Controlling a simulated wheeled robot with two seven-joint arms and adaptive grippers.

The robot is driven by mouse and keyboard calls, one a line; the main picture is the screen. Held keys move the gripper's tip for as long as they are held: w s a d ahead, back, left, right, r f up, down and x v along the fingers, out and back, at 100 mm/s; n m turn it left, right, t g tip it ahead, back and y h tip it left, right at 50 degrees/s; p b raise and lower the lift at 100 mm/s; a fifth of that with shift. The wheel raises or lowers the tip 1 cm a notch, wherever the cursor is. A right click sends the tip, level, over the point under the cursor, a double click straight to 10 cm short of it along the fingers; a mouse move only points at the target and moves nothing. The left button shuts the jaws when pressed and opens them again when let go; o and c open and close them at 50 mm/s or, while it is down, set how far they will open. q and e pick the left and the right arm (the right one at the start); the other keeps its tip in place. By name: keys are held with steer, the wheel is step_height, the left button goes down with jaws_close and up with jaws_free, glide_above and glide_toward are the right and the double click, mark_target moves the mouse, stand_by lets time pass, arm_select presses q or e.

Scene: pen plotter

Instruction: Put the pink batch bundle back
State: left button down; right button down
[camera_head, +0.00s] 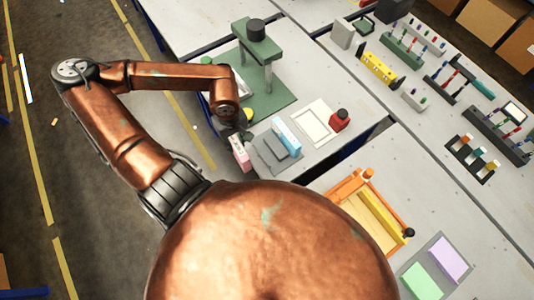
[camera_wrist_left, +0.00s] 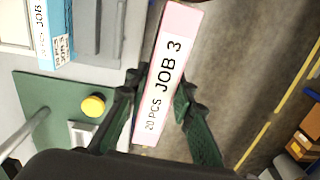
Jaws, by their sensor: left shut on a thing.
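My left gripper (camera_wrist_left: 158,100) is shut on the pink batch bundle (camera_wrist_left: 168,65), which carries the print "20 PCS JOB 3". In the head view the pink bundle (camera_head: 240,153) is at the left edge of the table, beside a grey tray (camera_head: 262,158). In the wrist view floor shows behind most of the bundle. A blue bundle (camera_head: 286,131) stands on the grey tray, to the right of the pink one, and also shows in the wrist view (camera_wrist_left: 57,30). My right gripper is not in view.
A green press-like stand (camera_head: 270,75) is behind the tray. A white framed pad (camera_head: 312,122) and a red bottle-like object (camera_head: 340,119) are to the right. An orange frame (camera_head: 345,187) and green and lilac blocks (camera_head: 422,281) lie on the nearer table.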

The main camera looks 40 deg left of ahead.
arm_select(q)
steer(key=shift+s+a+n, duration=0.15)
steer(key=shift+s+n, duration=0.25)
steer(key=shift+s, duration=0.4)
steer(key=shift+w+d+f+b, duration=0.15)
steer(key=shift+w+f+b, duration=0.1)
steer(key=shift+w, duration=0.2)
steer(key=shift+w+d+f+b, duration=0.1)
steer(key=shift+w+d+b, duration=0.1)
steer(key=shift+w, duration=0.2)
steer(key=shift+w+d+f+b, duration=0.15)
steer(key=shift+w+f+b, duration=0.1)
steer(key=shift+w, duration=0.2)
steer(key=w+d+f, duration=0.1)
steer(key=w+f, duration=0.2)
steer(key=w+d+f+p, duration=0.1)
steer(key=w+f, duration=0.3)
steer(key=w+d+f, duration=0.2)
steer(key=w+f, duration=0.1)
steer(key=f, duration=0.1)
steer(key=shift+w+f+p, duration=0.15)
steer(key=shift+w+p, duration=0.05)
steer(key=shift+p, duration=0.15)
steer(key=shift+f, duration=0.15)
